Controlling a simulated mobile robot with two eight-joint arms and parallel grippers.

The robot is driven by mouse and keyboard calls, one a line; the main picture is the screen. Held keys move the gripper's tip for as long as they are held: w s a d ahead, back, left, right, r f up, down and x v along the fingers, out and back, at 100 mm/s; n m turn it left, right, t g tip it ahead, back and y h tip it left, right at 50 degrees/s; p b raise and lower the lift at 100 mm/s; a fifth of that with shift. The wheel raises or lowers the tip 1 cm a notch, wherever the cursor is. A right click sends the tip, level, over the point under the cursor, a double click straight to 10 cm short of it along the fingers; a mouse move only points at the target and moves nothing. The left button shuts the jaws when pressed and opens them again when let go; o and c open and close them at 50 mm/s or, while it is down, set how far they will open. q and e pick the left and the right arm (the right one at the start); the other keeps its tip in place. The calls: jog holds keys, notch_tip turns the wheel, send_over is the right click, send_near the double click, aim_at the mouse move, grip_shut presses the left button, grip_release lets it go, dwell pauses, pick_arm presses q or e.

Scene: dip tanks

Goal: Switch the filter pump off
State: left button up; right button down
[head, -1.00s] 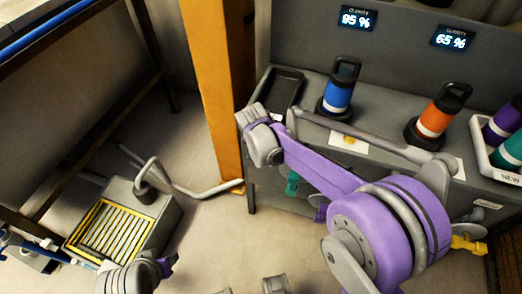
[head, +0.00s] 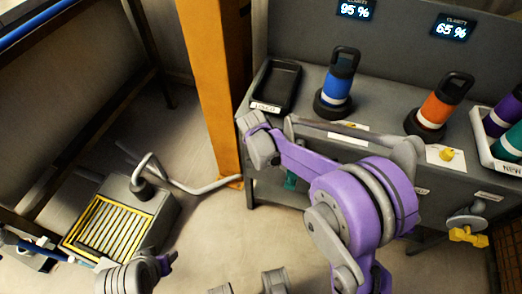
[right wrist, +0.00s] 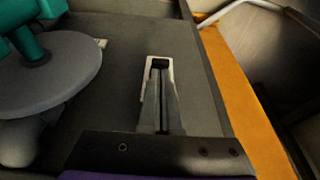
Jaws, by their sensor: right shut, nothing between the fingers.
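My right arm reaches across the front of the grey bench (head: 390,112), with its wrist near the bench's left front corner. Its gripper is hidden in the head view. In the right wrist view my right gripper (right wrist: 160,85) is shut and empty, with its fingers in front of a small pale-framed plate with a dark slot (right wrist: 160,62). The fingers cover much of the plate; I cannot tell whether they touch it or which way any switch is set. My left gripper (head: 166,262) is low at the left; its fingers are not clear. No part is clearly marked as the filter pump.
A teal valve handle (right wrist: 25,40) with a grey disc is left of the fingers. An orange post (head: 207,85) stands beside the bench. Blue (head: 338,85) and orange (head: 436,108) canisters stand on top. A grey box with a yellow-edged grille (head: 108,230) sits on the floor.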

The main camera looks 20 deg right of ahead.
jog(key=shift+s+a+f+t+h, duration=0.3)
jog(key=shift+t+h, duration=0.1)
jog(key=shift+t, duration=0.2)
jog(key=t+h+b, duration=0.1)
jog(key=s+f+t+h+b, duration=0.1)
jog(key=t, duration=0.1)
jog(key=a+f+t+h+b, duration=0.1)
jog(key=shift+s+f+t+b, duration=0.25)
jog(key=shift+s+t+b, duration=0.05)
jog(key=shift+s+t, duration=0.1)
jog(key=shift+w+d+r, duration=0.1)
jog(key=shift+w, duration=0.05)
jog(key=shift+w+d+r+p, duration=0.3)
jog(key=shift+w, duration=0.2)
jog(key=shift+s, duration=0.1)
dwell(0.4)
